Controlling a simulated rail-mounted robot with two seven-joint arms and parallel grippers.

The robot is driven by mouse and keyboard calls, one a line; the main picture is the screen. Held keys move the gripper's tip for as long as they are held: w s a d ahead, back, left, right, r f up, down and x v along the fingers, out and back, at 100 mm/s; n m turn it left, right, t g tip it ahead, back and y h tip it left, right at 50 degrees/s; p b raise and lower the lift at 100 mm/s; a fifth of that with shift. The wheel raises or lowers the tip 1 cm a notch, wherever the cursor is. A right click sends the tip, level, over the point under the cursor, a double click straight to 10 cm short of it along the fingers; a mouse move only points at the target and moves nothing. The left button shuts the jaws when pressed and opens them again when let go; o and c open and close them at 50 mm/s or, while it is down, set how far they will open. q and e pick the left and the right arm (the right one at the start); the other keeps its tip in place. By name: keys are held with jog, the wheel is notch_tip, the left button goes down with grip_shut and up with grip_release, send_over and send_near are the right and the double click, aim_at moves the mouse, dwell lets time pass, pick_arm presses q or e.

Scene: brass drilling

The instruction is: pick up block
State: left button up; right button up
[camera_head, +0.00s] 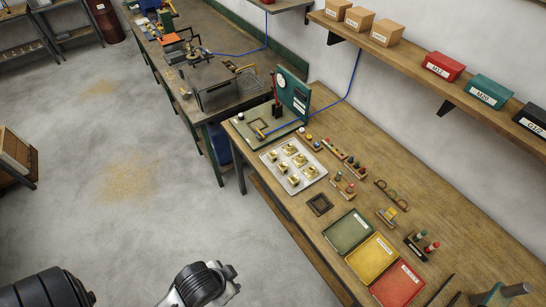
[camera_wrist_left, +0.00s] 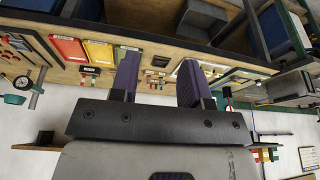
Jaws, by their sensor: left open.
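Several brass blocks (camera_head: 293,174) stand on a white tray (camera_head: 313,178) on the long wooden bench in the head view. My left gripper (camera_head: 230,286) is only partly in view at the bottom edge, over the floor and well apart from the tray. In the left wrist view my left gripper (camera_wrist_left: 158,78) has its two dark fingers spread, with nothing between them. The bench shows beyond the fingers, and the tray area is small and partly behind the right-hand finger. My right gripper is not in view.
Green (camera_head: 348,231), yellow (camera_head: 373,260) and red (camera_head: 398,286) trays lie along the bench front, near a small dark square frame (camera_head: 319,204). A gauge stand (camera_head: 293,92) rises behind the white tray. A shelf with boxes (camera_head: 443,66) overhangs the back. The floor (camera_head: 130,230) is open.

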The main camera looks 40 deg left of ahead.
pick_arm(q)
jog(key=shift+a, duration=0.15)
jog(key=shift+o, duration=1)
jog(key=o, duration=0.4)
jog(key=shift+o, duration=0.8)
jog(key=shift+w, duration=0.1)
